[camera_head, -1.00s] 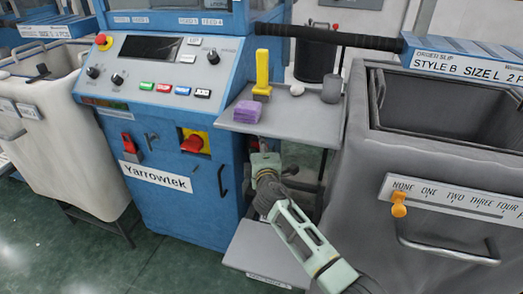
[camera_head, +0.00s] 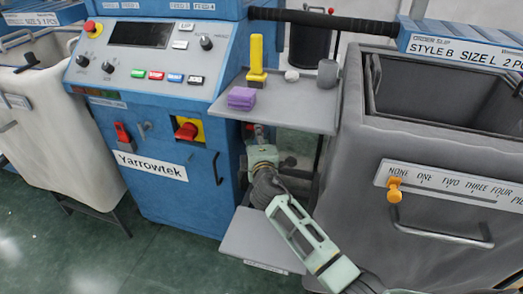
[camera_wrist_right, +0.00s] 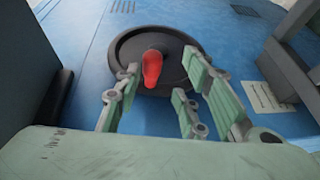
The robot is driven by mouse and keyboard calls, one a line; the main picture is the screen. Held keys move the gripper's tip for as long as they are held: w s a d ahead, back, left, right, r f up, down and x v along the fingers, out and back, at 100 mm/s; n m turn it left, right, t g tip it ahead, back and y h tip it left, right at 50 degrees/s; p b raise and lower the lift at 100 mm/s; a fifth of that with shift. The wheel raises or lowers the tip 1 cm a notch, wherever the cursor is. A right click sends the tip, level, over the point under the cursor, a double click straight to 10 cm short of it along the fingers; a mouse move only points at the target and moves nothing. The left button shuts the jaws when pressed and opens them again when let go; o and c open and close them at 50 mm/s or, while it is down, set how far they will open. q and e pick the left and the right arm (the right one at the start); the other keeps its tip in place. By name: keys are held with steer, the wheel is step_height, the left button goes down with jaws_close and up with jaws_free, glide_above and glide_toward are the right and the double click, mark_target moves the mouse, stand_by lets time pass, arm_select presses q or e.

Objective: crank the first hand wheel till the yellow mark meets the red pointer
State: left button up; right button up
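A dark round hand wheel (camera_wrist_right: 128,45) with a red handle (camera_wrist_right: 152,68) is on the blue machine side in the right wrist view. My right gripper (camera_wrist_right: 160,85) is open, with its green fingers on either side of the red handle. I cannot tell whether they touch it. In the head view my right gripper (camera_head: 262,150) is below the grey shelf, beside the machine, and the wheel is mostly hidden. I cannot make out a yellow mark or a separate red pointer. My left gripper is not in view.
The grey shelf (camera_head: 300,112) above my gripper holds a purple block (camera_head: 241,98), a yellow upright tool (camera_head: 256,62) and small grey items. A grey bin (camera_head: 440,170) stands close on the right. A lower grey plate (camera_head: 262,238) sits below the gripper. Floor is clear at front left.

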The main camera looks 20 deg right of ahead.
steer(key=v, duration=0.9)
steer(key=shift+d, duration=0.15)
